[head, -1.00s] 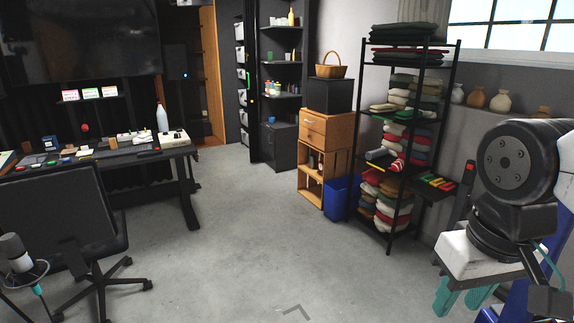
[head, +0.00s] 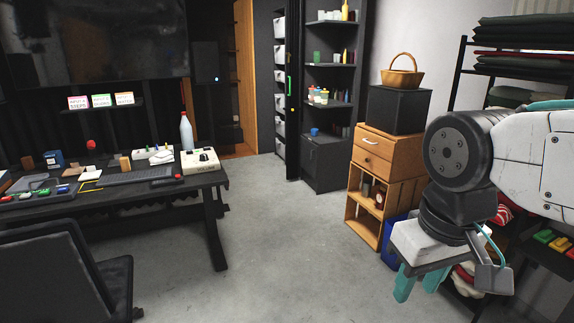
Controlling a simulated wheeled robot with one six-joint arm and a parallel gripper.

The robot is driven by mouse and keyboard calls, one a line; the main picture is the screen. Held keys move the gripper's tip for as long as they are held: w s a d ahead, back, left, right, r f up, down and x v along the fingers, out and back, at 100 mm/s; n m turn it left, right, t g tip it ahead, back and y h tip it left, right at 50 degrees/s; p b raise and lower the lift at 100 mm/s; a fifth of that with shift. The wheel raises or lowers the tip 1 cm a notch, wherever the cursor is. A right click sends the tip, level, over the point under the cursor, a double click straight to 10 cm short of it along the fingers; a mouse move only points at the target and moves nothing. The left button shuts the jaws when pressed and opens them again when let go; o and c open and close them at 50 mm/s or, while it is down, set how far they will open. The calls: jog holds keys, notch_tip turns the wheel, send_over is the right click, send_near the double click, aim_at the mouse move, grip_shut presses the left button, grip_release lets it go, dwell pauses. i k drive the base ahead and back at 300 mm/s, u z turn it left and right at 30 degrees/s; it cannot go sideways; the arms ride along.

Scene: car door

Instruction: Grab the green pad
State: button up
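A narrow upright green pad (head: 290,86) shows on the black edge of the tall dark cabinet, at the centre of the head view. It is small and far off across the room. My gripper (head: 417,288) is at the lower right, pointing down. Its two teal fingers stand apart with nothing visible between them, so it is open. It is much nearer to the camera than the pad and well to its right. The pad is unobstructed.
A black desk (head: 225,178) with several small items and a chair (head: 70,270) stand at left. Wooden crates (head: 385,160) and a blue bin (head: 392,240) stand right, beside a black rack (head: 463,60). Grey floor (head: 290,220) lies clear between desk and crates.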

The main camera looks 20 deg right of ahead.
aim_at(544, 236)
jog(key=z, duration=0.05)
jog(key=i, duration=1.85)
jog(key=z, duration=0.55)
jog(key=i, duration=0.95)
jog(key=z, duration=1.9)
jog(key=i, duration=1.1)
jog(key=z, duration=0.85)
